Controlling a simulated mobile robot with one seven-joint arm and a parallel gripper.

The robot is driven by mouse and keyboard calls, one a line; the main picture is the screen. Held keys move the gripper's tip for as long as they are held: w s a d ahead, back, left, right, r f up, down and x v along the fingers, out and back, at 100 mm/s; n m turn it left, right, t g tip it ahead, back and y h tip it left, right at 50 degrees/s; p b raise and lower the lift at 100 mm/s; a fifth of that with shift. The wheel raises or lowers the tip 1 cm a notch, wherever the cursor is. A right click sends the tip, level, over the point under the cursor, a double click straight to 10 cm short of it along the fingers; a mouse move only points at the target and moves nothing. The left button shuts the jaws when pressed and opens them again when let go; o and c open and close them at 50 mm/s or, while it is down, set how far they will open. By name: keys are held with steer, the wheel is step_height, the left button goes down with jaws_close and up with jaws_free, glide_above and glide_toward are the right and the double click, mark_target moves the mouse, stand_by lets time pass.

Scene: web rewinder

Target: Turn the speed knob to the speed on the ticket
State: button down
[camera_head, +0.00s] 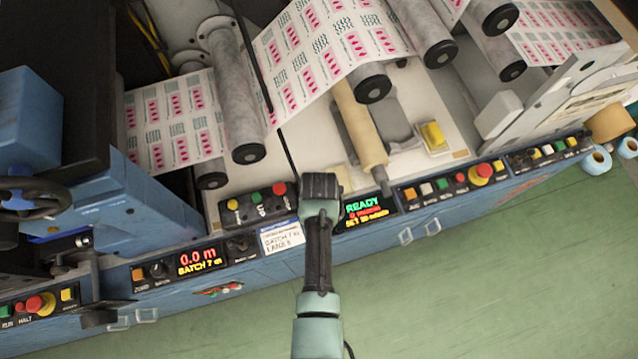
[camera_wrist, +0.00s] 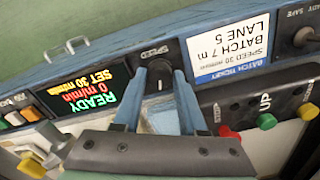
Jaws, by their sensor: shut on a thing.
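The black speed knob (camera_wrist: 158,77), under a label reading SPEED, sits on the dark panel in the wrist view. My gripper (camera_wrist: 160,73) is shut on it, with a blue finger on each side. A short pale mark shows on the knob. The display (camera_wrist: 88,91) beside it reads READY, 0 m/min, SET 30 m/min. The white batch ticket (camera_wrist: 228,45) reads SPEED 30 m/min, BATCH 7 m, LANE 5. In the head view my gripper (camera_head: 321,186) hides the knob, between the ticket (camera_head: 282,237) and the display (camera_head: 366,209).
A box with red, green and yellow buttons (camera_head: 257,203) stands close left of my gripper in the head view. A button panel (camera_head: 455,183) with a red stop button lies to the right. Rollers and printed web (camera_head: 330,50) are behind. Green floor in front is clear.

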stand_by(0.3)
steer(key=shift+c, duration=2.3)
jaws_free()
step_height(320, 180, up, 13)
steer(key=shift+b, duration=0.45)
